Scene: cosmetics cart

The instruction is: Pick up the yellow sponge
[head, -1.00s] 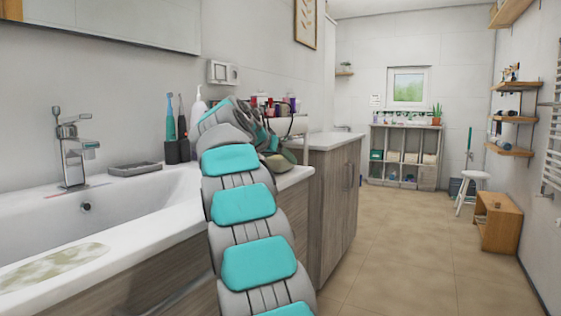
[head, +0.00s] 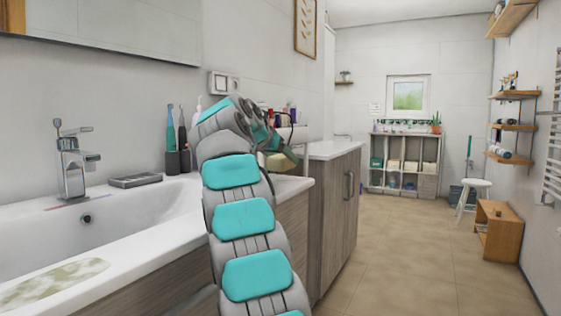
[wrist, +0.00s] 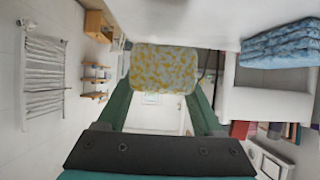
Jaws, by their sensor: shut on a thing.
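The yellow sponge (wrist: 165,68), with a white and yellow pattern, is between the two green fingers of my gripper (wrist: 162,85) in the wrist view. The fingers are shut on its two sides. In the head view my gripper (head: 270,138) is partly hidden behind my arm, beside the counter. A pale yellowish edge of the sponge (head: 283,159) shows beneath it there. The sponge appears held in the air, clear of the counter.
A sink basin (head: 120,215) with a faucet (head: 74,165) and a grey soap dish (head: 135,180) is on the left. A wooden cabinet (head: 335,200) stands just beyond the gripper. Folded blue towels (wrist: 282,45) show in the wrist view. The floor (head: 410,240) to the right is open.

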